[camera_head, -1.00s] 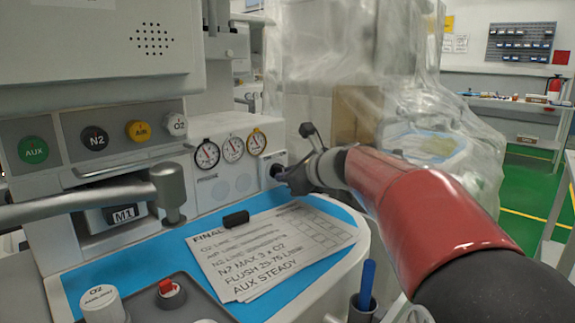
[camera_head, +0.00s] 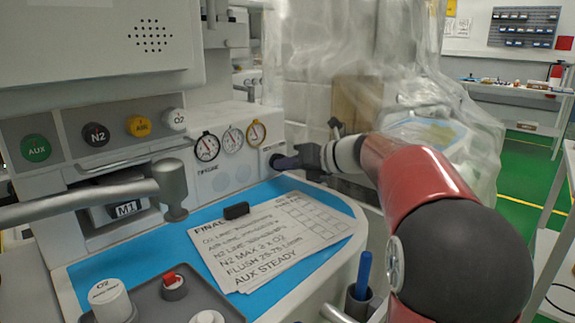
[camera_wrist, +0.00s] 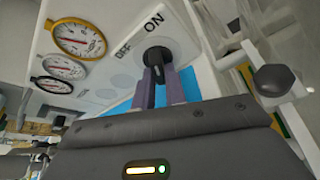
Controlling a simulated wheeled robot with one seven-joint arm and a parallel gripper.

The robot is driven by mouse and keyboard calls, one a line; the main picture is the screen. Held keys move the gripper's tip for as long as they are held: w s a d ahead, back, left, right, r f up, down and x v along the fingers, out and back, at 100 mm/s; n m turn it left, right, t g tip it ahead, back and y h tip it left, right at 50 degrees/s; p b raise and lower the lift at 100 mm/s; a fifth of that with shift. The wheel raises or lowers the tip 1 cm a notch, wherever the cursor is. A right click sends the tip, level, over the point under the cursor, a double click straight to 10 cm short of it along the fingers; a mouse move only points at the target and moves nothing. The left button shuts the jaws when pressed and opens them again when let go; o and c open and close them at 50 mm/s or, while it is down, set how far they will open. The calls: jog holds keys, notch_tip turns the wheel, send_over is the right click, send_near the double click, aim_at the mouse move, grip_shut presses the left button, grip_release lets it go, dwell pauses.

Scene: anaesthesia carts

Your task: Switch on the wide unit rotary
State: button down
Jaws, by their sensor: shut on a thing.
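The rotary switch is a black round knob (camera_wrist: 158,57) on a white panel, with OFF and ON printed beside it in the wrist view. In the head view the knob (camera_head: 275,160) shows as a dark spot at the right end of the panel, right of the gauges. My gripper (camera_wrist: 160,82) is shut on the knob, with one finger on each side of it. In the head view my gripper (camera_head: 284,162) reaches it from the right. The fingers partly hide the knob, and I cannot tell which label it points to.
Three round gauges (camera_head: 231,140) sit just left of the switch. A checklist sheet (camera_head: 270,240) and a black block (camera_head: 236,211) lie on the blue worktop (camera_head: 105,270). A grey bar handle (camera_head: 172,190) juts out at left. Plastic-draped equipment (camera_head: 430,90) stands behind my arm.

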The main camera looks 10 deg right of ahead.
jog(key=shift+m+y, duration=0.3)
jog(key=shift+m, duration=0.1)
dwell(0.3)
jog(key=c, duration=1.4)
grip_release()
jog(key=shift+c, duration=0.2)
jog(key=v, duration=0.7)
jog(key=shift+s+d, duration=0.1)
jog(key=shift+d, duration=0.15)
jog(key=shift+s+d, duration=0.1)
jog(key=shift+s, duration=0.05)
